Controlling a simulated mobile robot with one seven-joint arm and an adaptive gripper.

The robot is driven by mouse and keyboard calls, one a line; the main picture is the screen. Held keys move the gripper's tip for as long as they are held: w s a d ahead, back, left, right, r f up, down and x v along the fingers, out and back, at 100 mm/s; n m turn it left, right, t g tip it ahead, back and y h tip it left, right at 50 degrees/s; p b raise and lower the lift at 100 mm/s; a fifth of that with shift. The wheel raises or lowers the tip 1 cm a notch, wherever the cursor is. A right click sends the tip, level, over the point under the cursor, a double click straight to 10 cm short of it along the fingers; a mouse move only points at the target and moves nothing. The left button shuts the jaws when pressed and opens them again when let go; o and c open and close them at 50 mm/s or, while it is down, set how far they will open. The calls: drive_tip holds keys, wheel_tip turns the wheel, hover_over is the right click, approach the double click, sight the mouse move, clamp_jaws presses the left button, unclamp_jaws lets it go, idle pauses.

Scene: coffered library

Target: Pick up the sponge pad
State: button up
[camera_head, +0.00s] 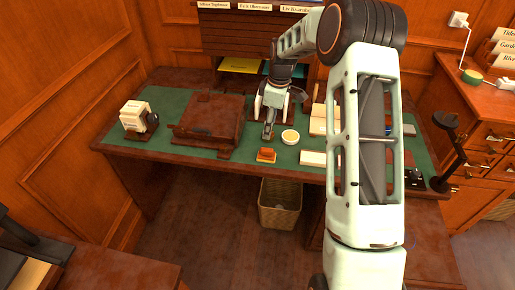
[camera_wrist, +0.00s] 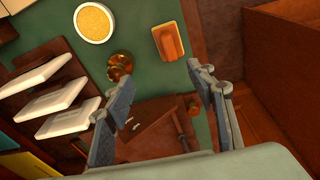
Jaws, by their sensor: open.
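A round white dish with a yellow, sponge-like filling (camera_head: 290,136) lies on the green desk top; I take it as the sponge pad. It also shows at the top of the wrist view (camera_wrist: 95,22). An orange-brown block on a pale yellow base (camera_head: 266,155) sits near the desk's front edge, left of the dish; the wrist view shows it too (camera_wrist: 168,42). My gripper (camera_head: 268,132) is over the desk, just left of the dish. In the wrist view its two fingers (camera_wrist: 160,78) are apart with nothing held between them. Both objects stand clear of the fingers.
A brass round object (camera_wrist: 119,66) stands close to one finger. A large brown case (camera_head: 210,117) lies left of my gripper. A white block (camera_head: 313,158) lies right of the dish. Pale cards (camera_wrist: 55,98) stand in a rack. A waste bin (camera_head: 280,204) stands below the desk.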

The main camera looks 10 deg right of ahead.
hover_over(267, 149)
drive_tip(key=shift+n+g, duration=0.3)
drive_tip(key=shift+n, duration=0.1)
drive_tip(key=f, duration=0.5)
drive_tip(key=shift+w+d+f, duration=0.1)
drive_tip(key=shift+d, duration=0.1)
drive_tip(key=shift+a+f+p, duration=0.15)
drive_tip(key=shift+f+p, duration=0.2)
drive_tip(key=shift+f, duration=1.25)
drive_tip(key=shift+a+f+p, duration=0.1)
drive_tip(key=shift+f+p, duration=0.25)
drive_tip(key=shift+f, duration=1.2)
drive_tip(key=c, duration=1.3)
